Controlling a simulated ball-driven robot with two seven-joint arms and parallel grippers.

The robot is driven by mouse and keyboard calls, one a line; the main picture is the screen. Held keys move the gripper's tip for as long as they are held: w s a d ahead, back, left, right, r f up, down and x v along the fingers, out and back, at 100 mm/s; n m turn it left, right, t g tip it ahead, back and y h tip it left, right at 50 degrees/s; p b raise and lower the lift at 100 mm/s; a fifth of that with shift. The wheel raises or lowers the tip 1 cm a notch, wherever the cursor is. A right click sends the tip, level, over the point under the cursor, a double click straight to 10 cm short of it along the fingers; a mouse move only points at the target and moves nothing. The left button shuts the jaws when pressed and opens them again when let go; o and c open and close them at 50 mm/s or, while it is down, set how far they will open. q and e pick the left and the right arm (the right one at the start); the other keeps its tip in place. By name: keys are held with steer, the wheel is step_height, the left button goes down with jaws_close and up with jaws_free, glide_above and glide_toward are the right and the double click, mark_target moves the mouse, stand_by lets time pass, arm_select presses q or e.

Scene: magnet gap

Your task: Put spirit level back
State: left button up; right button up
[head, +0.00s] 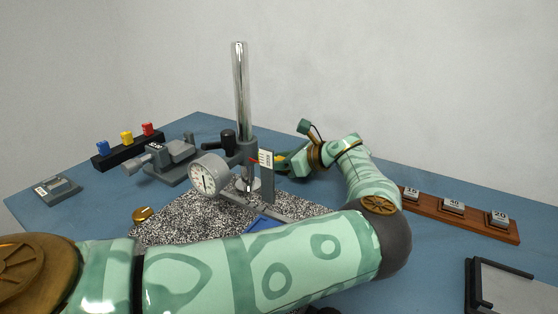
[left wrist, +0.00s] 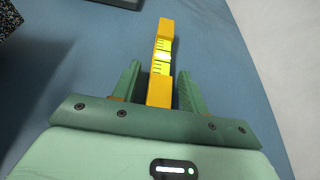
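The spirit level is a yellow bar with a greenish vial; it shows in the left wrist view (left wrist: 164,40), running away from the palm between my left gripper's fingers (left wrist: 160,82). Narrow gaps show on both sides of it, so the fingers look open around it. In the head view my left gripper (head: 287,162) is behind the gauge stand, partly hidden by it, with a bit of yellow showing there. I cannot tell whether the level touches the table. My right gripper is not in view.
A dial gauge (head: 209,174) on a stand with a tall steel post (head: 241,100) stands on a speckled plate (head: 165,226). A grey vise (head: 170,160) and black rack (head: 112,158) are at left. A wooden weight strip (head: 428,206) and tray (head: 505,288) are at right.

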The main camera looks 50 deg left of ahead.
arm_select(q)
steer(key=shift+w+d+r, duration=0.1)
steer(key=shift+d+r, duration=0.05)
steer(key=shift+r, duration=0.2)
steer(key=p+v, duration=0.1)
steer(key=v, duration=0.1)
steer(key=p+v, duration=0.1)
steer(key=v, duration=0.2)
steer(key=shift+d+r+p, duration=0.15)
steer(key=shift+r+p, duration=0.25)
steer(key=shift+r, duration=0.05)
steer(key=v, duration=0.4)
steer(key=p+v, duration=0.1)
steer(key=v, duration=0.1)
steer(key=shift+d+f, duration=0.15)
steer(key=shift+f, duration=0.2)
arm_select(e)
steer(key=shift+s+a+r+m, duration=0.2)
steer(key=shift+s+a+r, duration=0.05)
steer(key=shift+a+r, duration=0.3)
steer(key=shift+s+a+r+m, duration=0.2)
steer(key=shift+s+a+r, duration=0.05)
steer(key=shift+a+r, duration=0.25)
arm_select(q)
steer(key=shift+w, duration=0.1)
